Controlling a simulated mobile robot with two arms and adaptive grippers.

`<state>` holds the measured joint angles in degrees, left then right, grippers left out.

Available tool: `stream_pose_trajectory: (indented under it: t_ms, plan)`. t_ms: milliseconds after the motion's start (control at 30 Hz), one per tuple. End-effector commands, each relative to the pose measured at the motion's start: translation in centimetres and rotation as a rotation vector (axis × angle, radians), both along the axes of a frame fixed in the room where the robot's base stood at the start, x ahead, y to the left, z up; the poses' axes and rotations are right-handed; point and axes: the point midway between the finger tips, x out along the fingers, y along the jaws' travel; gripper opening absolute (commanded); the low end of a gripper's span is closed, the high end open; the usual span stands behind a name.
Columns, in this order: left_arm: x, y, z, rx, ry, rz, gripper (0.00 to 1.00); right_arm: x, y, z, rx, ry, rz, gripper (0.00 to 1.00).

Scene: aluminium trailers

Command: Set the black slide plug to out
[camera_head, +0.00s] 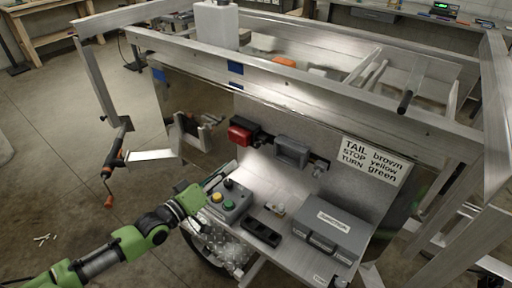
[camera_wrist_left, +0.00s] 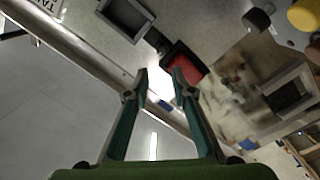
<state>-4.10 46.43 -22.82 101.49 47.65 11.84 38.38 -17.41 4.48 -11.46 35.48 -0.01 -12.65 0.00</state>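A red block (camera_head: 243,131) and a dark grey block (camera_head: 291,152) are mounted on the aluminium panel. A small black part (camera_head: 265,142) sits between them; it may be the black slide plug, but I cannot tell for sure, nor its slide position. In the left wrist view the red block (camera_wrist_left: 185,64), the black part (camera_wrist_left: 157,40) and the grey block (camera_wrist_left: 126,17) lie beyond my fingertips. My left gripper (camera_head: 217,178) is below and left of the red block. In the wrist view its fingers (camera_wrist_left: 160,74) stand apart with nothing between them. My right gripper is not in view.
A control box with yellow and green buttons (camera_head: 229,202) stands close right of my left gripper. A black tray (camera_head: 262,233) and a grey case (camera_head: 329,231) lie on the shelf. A metal bracket (camera_head: 190,132) is at the left. Trailer rails run above.

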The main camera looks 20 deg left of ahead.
Motion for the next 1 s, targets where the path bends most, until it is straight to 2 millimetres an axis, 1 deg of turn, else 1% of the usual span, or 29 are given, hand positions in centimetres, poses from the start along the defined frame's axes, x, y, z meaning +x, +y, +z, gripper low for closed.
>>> stream_pose_trajectory:
  t_ms: [33,100,167,267,467,600,800,1000]
  plan:
    - [0.8,-0.3,0.3,-0.001,-0.005,0.001,0.23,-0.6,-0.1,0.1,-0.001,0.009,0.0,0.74]
    - [1.9,-0.7,0.2,0.001,-0.003,0.001,0.23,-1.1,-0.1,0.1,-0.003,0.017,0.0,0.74]
    - [2.9,-1.1,0.2,0.001,-0.003,0.001,0.23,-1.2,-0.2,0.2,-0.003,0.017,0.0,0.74]
    - [4.5,-1.9,0.2,0.002,-0.004,0.001,0.23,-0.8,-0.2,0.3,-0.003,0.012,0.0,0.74]
    - [7.7,-3.2,0.2,0.003,-0.002,0.001,0.23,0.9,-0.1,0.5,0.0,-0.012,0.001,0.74]
    - [9.6,-4.0,0.1,0.005,-0.002,0.001,0.23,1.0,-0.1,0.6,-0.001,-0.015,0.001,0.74]
    - [11.0,-4.6,0.0,0.005,-0.001,0.001,0.23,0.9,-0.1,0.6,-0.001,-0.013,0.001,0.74]
    - [11.3,-4.8,0.0,0.005,0.0,0.001,0.23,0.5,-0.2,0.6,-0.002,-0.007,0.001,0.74]
